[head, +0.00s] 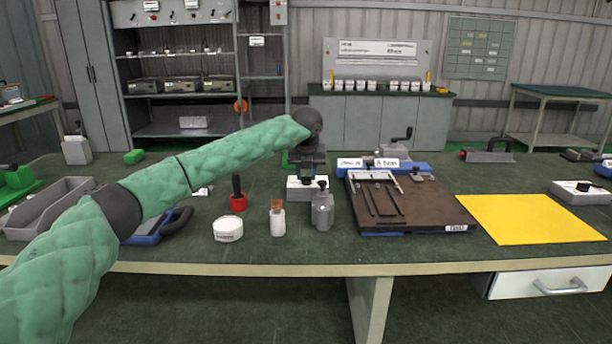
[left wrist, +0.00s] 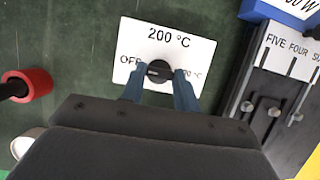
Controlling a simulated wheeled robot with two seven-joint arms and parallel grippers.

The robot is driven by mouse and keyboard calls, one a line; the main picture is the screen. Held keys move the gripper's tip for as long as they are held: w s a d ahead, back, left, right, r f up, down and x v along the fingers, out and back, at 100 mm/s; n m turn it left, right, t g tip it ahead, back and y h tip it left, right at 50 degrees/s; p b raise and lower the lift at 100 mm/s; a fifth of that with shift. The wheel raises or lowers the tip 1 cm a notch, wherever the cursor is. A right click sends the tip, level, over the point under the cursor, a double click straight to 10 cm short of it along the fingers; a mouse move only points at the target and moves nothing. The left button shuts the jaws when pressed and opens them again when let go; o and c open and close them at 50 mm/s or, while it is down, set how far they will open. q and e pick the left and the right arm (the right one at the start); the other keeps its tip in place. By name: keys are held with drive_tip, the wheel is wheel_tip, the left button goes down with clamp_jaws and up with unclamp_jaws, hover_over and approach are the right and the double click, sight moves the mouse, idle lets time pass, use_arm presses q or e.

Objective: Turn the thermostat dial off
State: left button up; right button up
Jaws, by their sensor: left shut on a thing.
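The thermostat is a white box with a black round dial (left wrist: 159,68) in the left wrist view. Its face (left wrist: 168,37) reads "OFF" at left, "200 °C" at the top and a partly hidden temperature at right. In the head view the white box (head: 296,190) sits on the green table, behind a grey bottle, its dial hidden by my gripper. My left gripper (head: 307,177) points down over it. In the left wrist view its two blue fingers (left wrist: 160,78) are shut on the dial's grip from either side. I cannot tell which mark the dial points to. My right gripper is not in view.
A grey bottle (head: 322,210), a corked jar (head: 277,219), a white round tub (head: 228,230) and a red-based tool (head: 238,199) stand close in front and left. A dark board (head: 430,215) with tools lies at right, beside a yellow mat (head: 530,220).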

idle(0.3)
use_arm(q)
drive_tip(key=o, duration=1)
drive_tip(key=shift+r, duration=0.1)
drive_tip(key=shift+v, duration=3.8)
